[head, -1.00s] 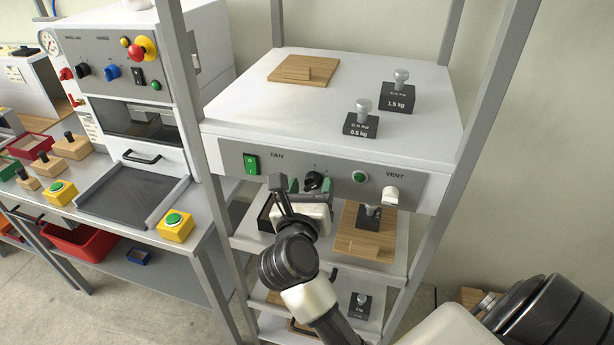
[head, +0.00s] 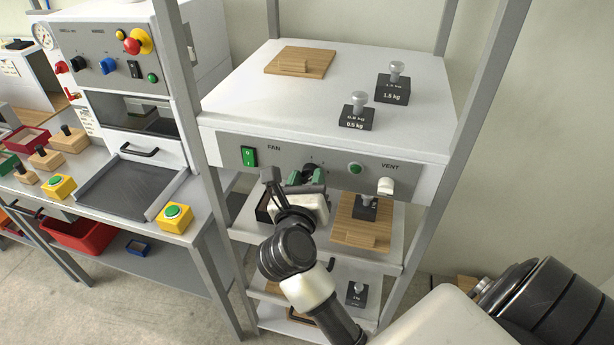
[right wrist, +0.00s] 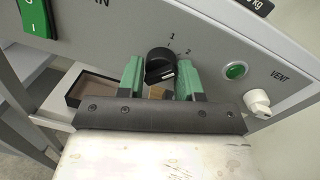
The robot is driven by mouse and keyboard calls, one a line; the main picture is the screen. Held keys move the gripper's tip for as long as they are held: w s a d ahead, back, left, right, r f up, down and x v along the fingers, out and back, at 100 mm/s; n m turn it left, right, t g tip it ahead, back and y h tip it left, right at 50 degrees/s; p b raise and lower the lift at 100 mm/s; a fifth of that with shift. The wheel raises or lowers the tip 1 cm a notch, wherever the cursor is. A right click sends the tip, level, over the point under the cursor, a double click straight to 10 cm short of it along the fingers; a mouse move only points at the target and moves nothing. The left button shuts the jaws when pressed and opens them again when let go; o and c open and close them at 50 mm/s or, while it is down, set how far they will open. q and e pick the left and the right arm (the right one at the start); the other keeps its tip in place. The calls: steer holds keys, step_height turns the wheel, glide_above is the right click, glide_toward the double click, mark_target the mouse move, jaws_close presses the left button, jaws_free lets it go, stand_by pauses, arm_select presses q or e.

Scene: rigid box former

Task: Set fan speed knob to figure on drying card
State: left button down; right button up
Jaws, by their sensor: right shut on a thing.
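The black fan speed knob (right wrist: 159,62) is on the grey panel of the white cabinet, right of the FAN label; it also shows in the head view (head: 309,171). Figures 1 and 2 show beside it in the right wrist view; I cannot tell surely which one it points to. My right gripper (head: 306,177) is at the panel, its green fingers on either side of the knob, shut on it; they also show in the right wrist view (right wrist: 160,76). I cannot make out a drying card. My left gripper is not in view.
A green rocker switch (head: 249,157) is left of the knob. A green button (head: 355,169) and the white VENT knob (head: 386,186) are to the right. Weights (head: 357,113) and a wooden board (head: 300,61) rest on top. Grey posts (head: 488,85) frame the cabinet.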

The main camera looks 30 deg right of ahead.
steer(key=n+p, duration=0.1)
steer(key=p, duration=0.1)
steer(key=n+p, duration=0.4)
steer(key=p, duration=0.1)
steer(key=shift+r+g, duration=0.3)
steer(key=shift+r, duration=0.1)
steer(key=shift+f+n+p, duration=0.15)
steer(key=shift+n+p, duration=1.35)
steer(key=shift+p, duration=0.15)
steer(key=o, duration=0.9)
steer(key=shift+d+f, duration=0.15)
